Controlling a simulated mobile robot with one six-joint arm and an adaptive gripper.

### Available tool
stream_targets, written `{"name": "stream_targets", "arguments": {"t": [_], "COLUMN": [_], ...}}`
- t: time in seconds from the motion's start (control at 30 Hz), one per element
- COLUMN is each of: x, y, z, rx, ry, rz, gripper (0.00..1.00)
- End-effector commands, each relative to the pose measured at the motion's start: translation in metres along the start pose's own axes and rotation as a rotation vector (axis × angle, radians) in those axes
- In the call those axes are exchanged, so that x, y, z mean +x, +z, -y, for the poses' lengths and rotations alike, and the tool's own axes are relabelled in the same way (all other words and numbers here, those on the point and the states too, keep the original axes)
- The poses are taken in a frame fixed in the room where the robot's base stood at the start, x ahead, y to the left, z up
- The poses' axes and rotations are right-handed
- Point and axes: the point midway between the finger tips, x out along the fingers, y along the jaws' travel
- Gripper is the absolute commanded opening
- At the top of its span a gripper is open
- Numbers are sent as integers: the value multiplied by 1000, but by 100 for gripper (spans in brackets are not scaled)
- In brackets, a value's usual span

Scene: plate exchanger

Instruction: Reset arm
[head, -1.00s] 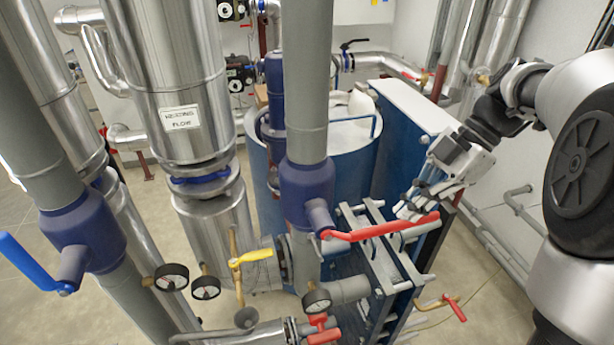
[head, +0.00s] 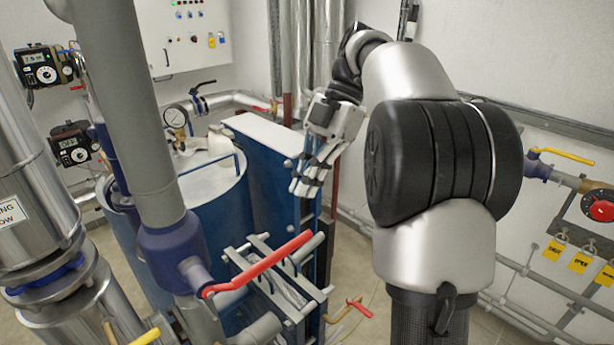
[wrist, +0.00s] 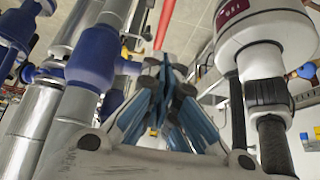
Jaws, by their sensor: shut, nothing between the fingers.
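My gripper (head: 311,184) is near the middle of the head view, with its fingers pointing down and left. Its fingers are shut and nothing is between them. It hangs in front of the blue plate exchanger's tall frame (head: 263,165), above and right of the long red valve handle (head: 262,266). A gap shows between the fingertips and the handle. In the wrist view my fingers (wrist: 165,100) converge at the middle, and a blue valve body (wrist: 92,62) stands left of them.
A grey pipe with a blue valve (head: 172,255) rises at left. A blue tank (head: 215,205) stands behind it. A small red handle (head: 360,307) is low near the middle. Yellow tags (head: 579,262) and a red dial (head: 601,208) are on the right. A control cabinet (head: 185,40) hangs at the back.

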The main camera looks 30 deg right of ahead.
Motion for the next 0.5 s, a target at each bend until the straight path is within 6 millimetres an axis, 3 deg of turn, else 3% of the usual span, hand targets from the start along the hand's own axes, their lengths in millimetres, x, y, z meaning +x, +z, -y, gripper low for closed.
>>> {"name": "stream_targets", "arguments": {"t": [0.33, 0.5], "x": [-13, 13], "y": [-2, -10], "z": [1, 6], "rx": [1, 140], "ry": [1, 16], "rz": [1, 56], "gripper": [0, 0]}}
